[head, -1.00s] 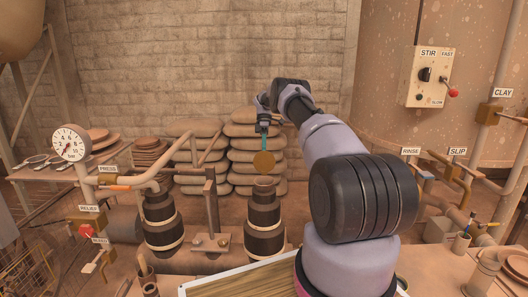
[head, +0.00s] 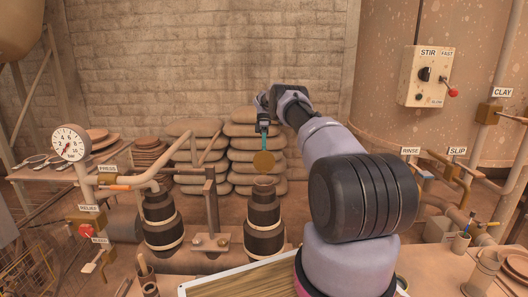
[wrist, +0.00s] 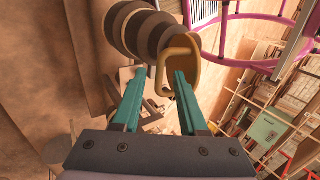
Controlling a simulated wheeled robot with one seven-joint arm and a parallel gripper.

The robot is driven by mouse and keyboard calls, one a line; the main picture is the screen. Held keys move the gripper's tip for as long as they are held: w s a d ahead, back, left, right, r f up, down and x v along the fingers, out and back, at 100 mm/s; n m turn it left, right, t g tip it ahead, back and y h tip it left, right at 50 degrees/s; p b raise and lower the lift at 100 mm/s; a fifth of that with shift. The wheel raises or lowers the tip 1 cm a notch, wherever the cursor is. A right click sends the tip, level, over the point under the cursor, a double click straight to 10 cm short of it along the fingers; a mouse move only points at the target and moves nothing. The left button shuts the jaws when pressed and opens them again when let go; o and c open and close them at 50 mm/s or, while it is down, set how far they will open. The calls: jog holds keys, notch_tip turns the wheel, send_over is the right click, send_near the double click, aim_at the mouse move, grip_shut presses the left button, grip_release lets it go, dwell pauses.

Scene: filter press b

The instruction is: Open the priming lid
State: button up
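The priming lid looks to be the round brass disc (head: 264,161) in the head view. It stands nearly upright, its flat face towards me, above the neck of the right dark banded pump barrel (head: 264,215). My gripper (head: 264,133) points down just above the disc. In the wrist view the brass lid with its loop handle (wrist: 164,72) lies at the fingertips. The teal fingers of my gripper (wrist: 159,73) are apart, with one side of the loop between them. Whether a finger touches the loop I cannot tell.
A second banded barrel (head: 163,225) stands to the left, with an upright lever post (head: 211,205) between the two. Stacked sacks (head: 255,145) are behind. A white-edged board (head: 235,282) lies in front. The air around my gripper is clear.

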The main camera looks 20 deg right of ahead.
notch_tip(320, 180, up, 10)
dwell(0.6)
